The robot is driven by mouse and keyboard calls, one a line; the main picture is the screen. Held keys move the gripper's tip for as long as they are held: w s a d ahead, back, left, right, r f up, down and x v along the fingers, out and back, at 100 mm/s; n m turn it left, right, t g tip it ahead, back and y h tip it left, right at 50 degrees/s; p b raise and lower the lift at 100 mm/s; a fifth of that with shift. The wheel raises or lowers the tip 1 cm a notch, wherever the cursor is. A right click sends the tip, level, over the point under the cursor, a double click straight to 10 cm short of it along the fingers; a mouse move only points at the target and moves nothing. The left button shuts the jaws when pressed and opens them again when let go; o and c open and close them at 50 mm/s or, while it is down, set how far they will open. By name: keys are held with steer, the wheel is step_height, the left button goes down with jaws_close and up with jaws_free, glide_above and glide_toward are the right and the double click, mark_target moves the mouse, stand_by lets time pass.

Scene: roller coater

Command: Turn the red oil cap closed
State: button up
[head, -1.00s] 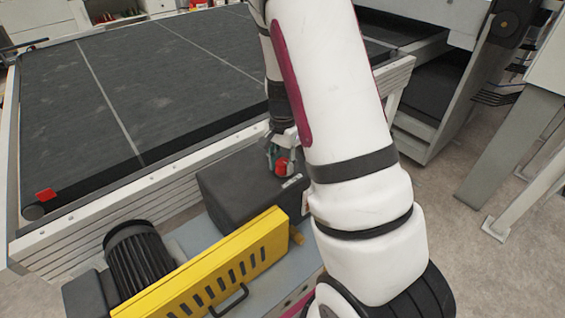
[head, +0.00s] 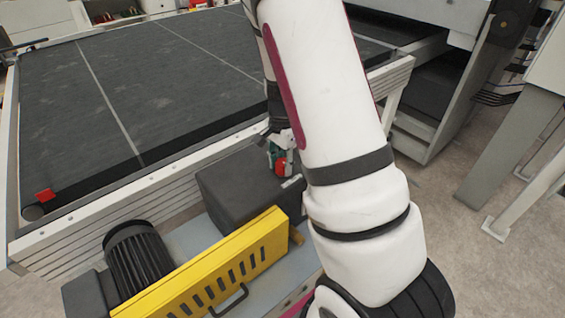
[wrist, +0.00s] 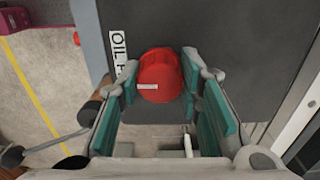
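The red oil cap (wrist: 160,76) sits on top of the dark grey box (head: 238,190), beside a white label that reads "OIL" with the rest cut off. It is a round cap with a small white mark on it. In the wrist view my gripper (wrist: 160,80) has its teal finger pads on either side of the cap, and both tips appear to touch it. In the head view the cap (head: 282,168) is partly covered by my gripper (head: 277,158), and my arm hides the area to its right.
A yellow slotted guard (head: 215,268) and a black ribbed motor (head: 138,258) stand in front of the box. The wide dark conveyor belt (head: 150,85) with its pale side rail lies behind. Grey machine legs stand at the right, with open floor around them.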

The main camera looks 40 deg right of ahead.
mark_target(281, 162)
steer(key=o, duration=0.4)
steer(key=shift+c, duration=0.2)
steer(key=shift+r, duration=0.1)
step_height(281, 162, up, 12)
stand_by(0.6)
steer(key=s+a+r+n+t+y, duration=0.1)
steer(key=s+a+r+n, duration=0.25)
steer(key=a+r, duration=0.25)
steer(key=s+a+r+n+t, duration=0.2)
steer(key=s+a+r+n, duration=0.1)
steer(key=a+r+n, duration=0.2)
steer(key=s+a+r+n+t, duration=0.1)
steer(key=s+a+r+n, duration=0.1)
steer(key=s, duration=0.4)
steer(key=s+a+r+n+t+h, duration=0.1)
steer(key=s+a+r+n, duration=0.1)
steer(key=s+a+n, duration=0.3)
steer(key=shift+s+r+n, duration=0.35)
steer(key=shift+s+n, duration=0.25)
steer(key=shift+n, duration=0.55)
